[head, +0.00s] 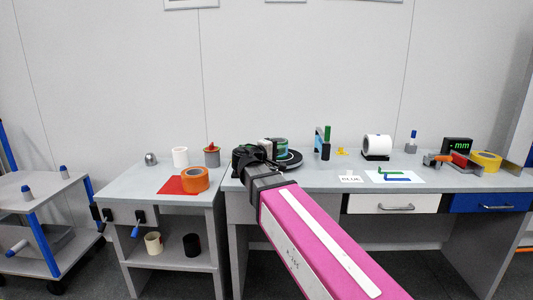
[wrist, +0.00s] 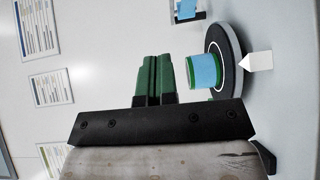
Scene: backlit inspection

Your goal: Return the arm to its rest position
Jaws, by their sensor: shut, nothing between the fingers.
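My arm (head: 315,240), pink with a white stripe, reaches from the bottom right of the head view to the workbench, ending in dark joints. My gripper (wrist: 153,60) shows in the wrist view as two green fingers pressed together on a black mount, with nothing between them. Beside the fingers, apart from them, a blue roll with green edges (wrist: 203,72) sits on a round dark turntable (wrist: 218,40) with a pale rim. In the head view the turntable (head: 291,161) is partly hidden behind my arm's end.
A grey workbench (head: 325,180) carries a white roll (head: 377,145), a display (head: 456,146) and a yellow tape roll (head: 487,161). A lower side table (head: 148,180) holds an orange roll (head: 195,179) and a red sheet (head: 172,186). A trolley (head: 35,183) stands left.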

